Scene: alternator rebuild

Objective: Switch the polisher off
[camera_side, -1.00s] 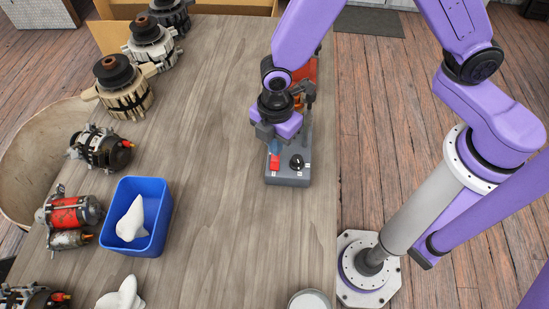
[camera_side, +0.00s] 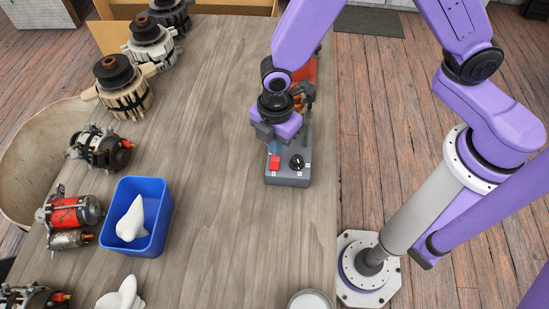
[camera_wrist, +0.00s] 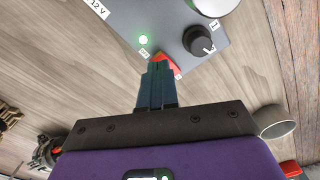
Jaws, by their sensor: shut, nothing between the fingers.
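The polisher's grey control box (camera_side: 289,180) stands near the right edge of the bench, with a red part behind it partly hidden by my arm. On its top are a red switch (camera_side: 275,162) and a black knob (camera_side: 297,161). In the wrist view my gripper (camera_wrist: 160,66) is shut and empty, its fingertips right at the red switch (camera_wrist: 170,64) and covering part of it. I cannot tell whether they touch it. A green lamp (camera_wrist: 143,40) beside the switch is lit. The knob (camera_wrist: 199,41) is to the right of the switch.
A blue bin (camera_side: 157,249) holding a white piece stands at the left front. Several alternators and motors line the left side of the bench (camera_side: 215,200). A pale round dish (camera_side: 309,300) is at the front edge. The middle of the bench is clear.

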